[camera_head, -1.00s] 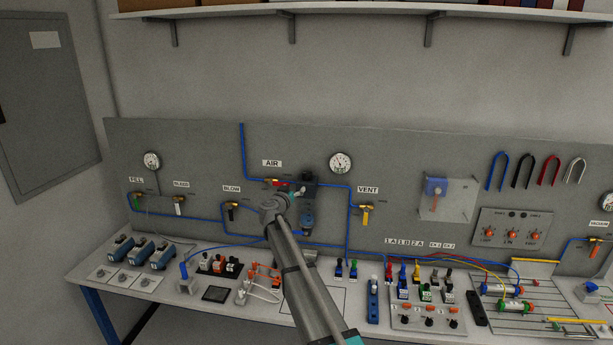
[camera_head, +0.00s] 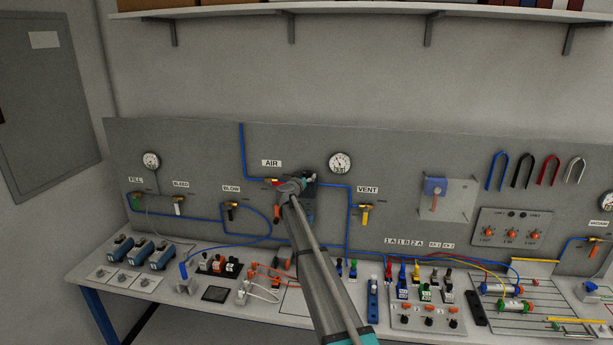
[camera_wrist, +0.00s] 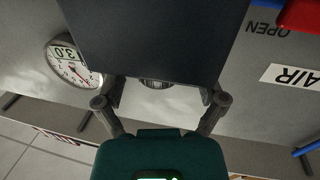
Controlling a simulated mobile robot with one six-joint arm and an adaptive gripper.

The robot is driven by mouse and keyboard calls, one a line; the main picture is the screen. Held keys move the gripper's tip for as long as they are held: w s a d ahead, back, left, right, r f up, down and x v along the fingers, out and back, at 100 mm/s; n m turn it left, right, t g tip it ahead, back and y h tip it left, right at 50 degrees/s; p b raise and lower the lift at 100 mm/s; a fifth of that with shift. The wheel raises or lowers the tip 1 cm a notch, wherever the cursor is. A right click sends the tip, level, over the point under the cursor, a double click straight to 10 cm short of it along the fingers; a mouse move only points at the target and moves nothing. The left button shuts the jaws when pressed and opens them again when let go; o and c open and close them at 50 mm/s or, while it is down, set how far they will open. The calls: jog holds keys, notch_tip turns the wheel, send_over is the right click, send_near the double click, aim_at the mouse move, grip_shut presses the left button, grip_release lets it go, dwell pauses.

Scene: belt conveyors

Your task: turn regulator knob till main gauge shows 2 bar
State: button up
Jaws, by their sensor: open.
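The main gauge (camera_head: 340,162) is a round white dial on the grey panel, right of the AIR label. In the upside-down wrist view, the gauge (camera_wrist: 75,65) shows at left with a digital label that seems to read 3.0; its needle is too small to read surely. My gripper (camera_head: 298,184) is at the regulator (camera_head: 309,178), largely covering it in the head view. In the wrist view, the regulator's dark body (camera_wrist: 150,40) fills the top middle. A rounded ribbed edge, likely the knob (camera_wrist: 156,84), shows between my open gripper's fingers (camera_wrist: 161,92); contact cannot be told.
The AIR label (camera_head: 272,163) sits upper left of my gripper. A red handle (camera_wrist: 300,14) shows near the OPEN label in the wrist view. The VENT valve (camera_head: 366,209) and BLOW valve (camera_head: 231,206) flank the regulator. Blue tubing crosses the panel; equipment crowds the bench below.

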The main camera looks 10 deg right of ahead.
jog(key=shift+w+d, duration=0.35)
jog(key=shift+w, duration=0.2)
jog(key=c, duration=1.1)
jog(key=shift+c, duration=0.2)
jog(key=shift+s+n+y, duration=0.1)
jog(key=shift+n+y, duration=0.3)
jog(key=shift+y, duration=0.1)
jog(key=shift+d+n+t+y, duration=0.1)
jog(key=shift+n+t+y, duration=0.85)
jog(key=shift+y, duration=0.65)
jog(key=shift+n+y, duration=1.3)
jog(key=shift+y, duration=0.55)
jog(key=shift+n+y, duration=1.25)
jog(key=shift+y, duration=0.6)
